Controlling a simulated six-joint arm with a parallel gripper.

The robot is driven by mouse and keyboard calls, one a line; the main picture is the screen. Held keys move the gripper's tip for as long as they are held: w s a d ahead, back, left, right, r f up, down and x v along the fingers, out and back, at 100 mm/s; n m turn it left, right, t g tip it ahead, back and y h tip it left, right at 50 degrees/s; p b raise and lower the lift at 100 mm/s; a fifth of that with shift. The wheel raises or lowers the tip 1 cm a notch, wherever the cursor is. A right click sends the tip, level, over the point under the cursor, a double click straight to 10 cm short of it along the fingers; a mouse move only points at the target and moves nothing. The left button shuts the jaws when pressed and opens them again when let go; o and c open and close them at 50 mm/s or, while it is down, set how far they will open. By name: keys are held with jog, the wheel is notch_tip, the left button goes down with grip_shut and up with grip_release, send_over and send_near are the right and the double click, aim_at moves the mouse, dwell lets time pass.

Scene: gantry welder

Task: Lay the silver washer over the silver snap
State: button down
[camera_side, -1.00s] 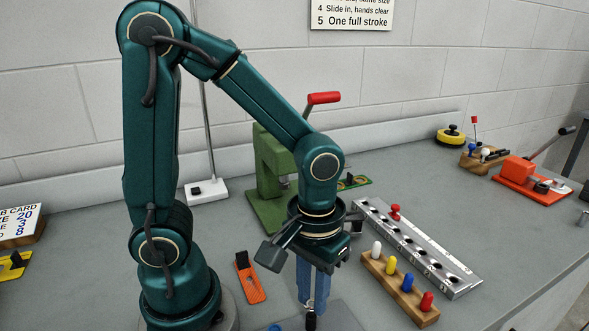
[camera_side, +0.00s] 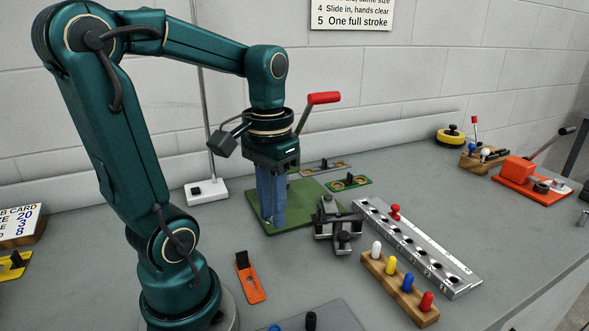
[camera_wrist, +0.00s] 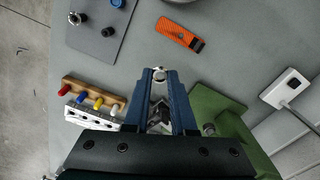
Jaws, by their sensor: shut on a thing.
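My gripper (camera_wrist: 159,76) is shut on a small silvery piece at its fingertips, seen in the wrist view. It looks like the silver washer (camera_wrist: 159,74), though it is tiny and partly hidden by the fingers. In the side view my gripper (camera_side: 270,222) points down in front of the green press, and the held piece cannot be made out.
The green press base (camera_side: 300,212) is close to my gripper. A dark metal fixture (camera_side: 338,226) stands to its right. Beyond are a rack of colored pegs (camera_side: 375,268) and a silver block (camera_side: 445,272). An orange tool (camera_side: 250,278) lies on the bench. A black knob (camera_side: 311,320) stands on the mat.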

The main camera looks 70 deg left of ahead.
jog(key=m, duration=0.5)
send_over(338, 216)
notch_tip(338, 216, down, 2)
jog(key=shift+f, duration=2.9)
jog(key=shift+f, duration=0.35)
jog(key=shift+r, duration=0.3)
jog(key=shift+f, duration=0.45)
dwell(0.6)
jog(key=shift+r, duration=0.5)
